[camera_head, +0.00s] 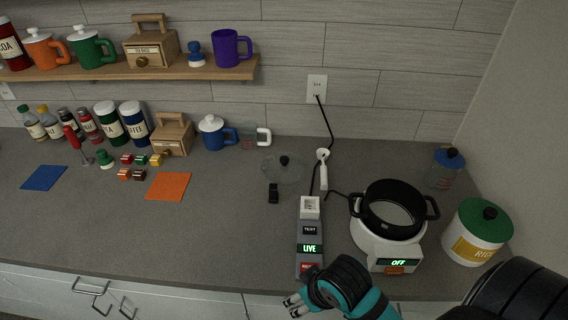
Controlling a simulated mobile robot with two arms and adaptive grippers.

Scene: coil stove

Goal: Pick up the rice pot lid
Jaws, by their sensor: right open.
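A clear glass lid (270,174) with a black knob lies on the counter left of the power strip. A black two-handled pot (374,222) sits uncovered on the white coil stove (365,239), whose display reads OFF. A white canister (459,249) with a rice label and a green lid (486,217) stands right of the stove. I cannot tell for certain which lid the task names. My right gripper (295,305) is open and empty near the counter's front edge, below the power strip and apart from both lids. My left gripper is not in view.
The grey power strip (310,250) reads LIVE, and its cord runs to the wall outlet (317,88). A small black object (273,193) lies near the glass lid. A blue-lidded jar (445,168) stands at the back right.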

